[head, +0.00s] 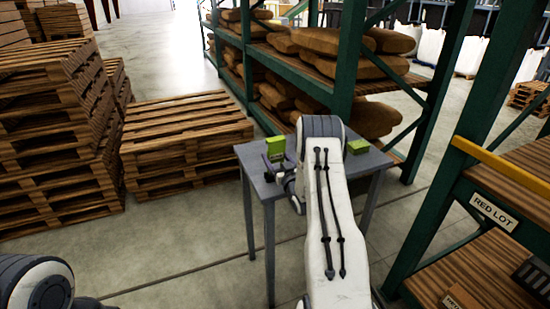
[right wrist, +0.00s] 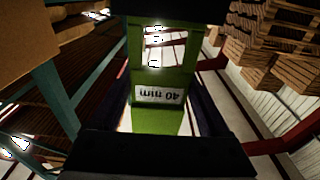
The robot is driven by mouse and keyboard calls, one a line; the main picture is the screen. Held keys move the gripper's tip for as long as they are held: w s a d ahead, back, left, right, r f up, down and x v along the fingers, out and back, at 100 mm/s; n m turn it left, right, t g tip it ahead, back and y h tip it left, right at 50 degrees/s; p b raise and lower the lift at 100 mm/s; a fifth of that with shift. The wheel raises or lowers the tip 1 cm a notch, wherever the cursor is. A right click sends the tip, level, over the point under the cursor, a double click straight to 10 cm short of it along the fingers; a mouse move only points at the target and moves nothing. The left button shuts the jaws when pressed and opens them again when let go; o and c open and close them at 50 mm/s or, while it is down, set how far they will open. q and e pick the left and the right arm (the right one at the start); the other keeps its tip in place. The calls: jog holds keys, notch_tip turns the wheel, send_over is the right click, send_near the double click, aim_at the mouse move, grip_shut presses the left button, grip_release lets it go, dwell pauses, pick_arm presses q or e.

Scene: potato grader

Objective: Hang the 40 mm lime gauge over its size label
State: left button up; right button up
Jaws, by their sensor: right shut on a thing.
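The lime gauge (head: 276,148) is held up above the left part of a small grey table in the head view. My right gripper (head: 281,170) is shut on it. In the right wrist view the same gauge (right wrist: 158,118) lies between the dark fingers, with a white "40 mm" marking reading upside down and a window-like opening beyond it. A second lime piece (head: 357,146) rests on the right part of the table. I cannot make out the 40 mm size label. My left gripper is out of view; only part of my left arm shows at bottom left.
The grey table (head: 250,158) stands in front of a green rack with sacks (head: 325,40). Pallet stacks (head: 185,125) stand to its left. A rack at right carries a "RED LOT" sign (head: 494,213) and a yellow bar (head: 500,160).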

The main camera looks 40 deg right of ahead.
jog(key=shift+r+p, duration=0.6)
jog(key=shift+r, duration=0.65)
jog(key=shift+r+p+v, duration=0.1)
jog(key=shift+p+v, duration=0.05)
jog(key=shift+v, duration=1.35)
jog(key=shift+r+p+v, duration=0.15)
jog(key=shift+v, duration=1.3)
send_near(277, 153)
jog(key=shift+s+r, duration=0.2)
jog(key=shift+s, duration=0.05)
